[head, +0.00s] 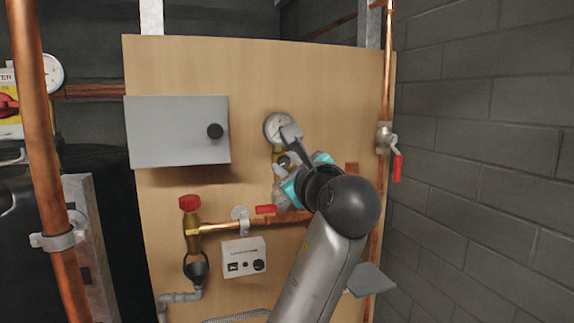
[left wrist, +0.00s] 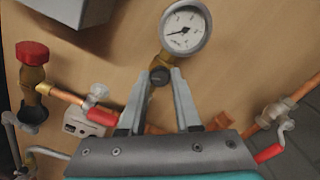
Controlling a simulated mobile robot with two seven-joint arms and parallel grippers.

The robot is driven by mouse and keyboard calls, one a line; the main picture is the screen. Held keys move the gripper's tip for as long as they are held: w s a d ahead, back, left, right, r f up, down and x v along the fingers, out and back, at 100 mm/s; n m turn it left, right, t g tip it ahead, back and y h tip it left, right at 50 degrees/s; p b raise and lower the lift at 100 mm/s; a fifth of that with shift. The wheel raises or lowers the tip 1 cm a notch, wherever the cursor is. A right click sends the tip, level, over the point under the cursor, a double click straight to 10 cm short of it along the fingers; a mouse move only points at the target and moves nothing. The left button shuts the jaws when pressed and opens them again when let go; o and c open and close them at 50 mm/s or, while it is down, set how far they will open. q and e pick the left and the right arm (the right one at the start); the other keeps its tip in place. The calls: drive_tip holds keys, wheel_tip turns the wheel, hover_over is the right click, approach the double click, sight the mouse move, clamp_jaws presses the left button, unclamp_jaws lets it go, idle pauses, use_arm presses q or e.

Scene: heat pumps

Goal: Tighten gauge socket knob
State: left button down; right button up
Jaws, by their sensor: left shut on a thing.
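The round white-faced gauge (head: 275,125) is mounted on a brass socket on the wooden panel; it also shows in the left wrist view (left wrist: 186,28). My right gripper is in neither view.
A grey box (head: 175,130) with a black knob is left of the gauge. A red-capped valve (head: 190,220), copper pipe and a red-handled lever (head: 266,209) lie below. Another red lever (head: 397,167) is at the panel's right edge, near a block wall (head: 480,130).

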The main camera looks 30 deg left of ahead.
use_arm(q)
drive_tip(key=m, duration=0.4)
drive_tip(key=shift+m, duration=0.4)
idle(0.4)
drive_tip(key=c, duration=0.6)
unclamp_jaws()
drive_tip(key=b+v, duration=0.2)
drive_tip(key=v, duration=1.3)
drive_tip(key=shift+b, duration=0.4)
drive_tip(key=shift+d, duration=0.15)
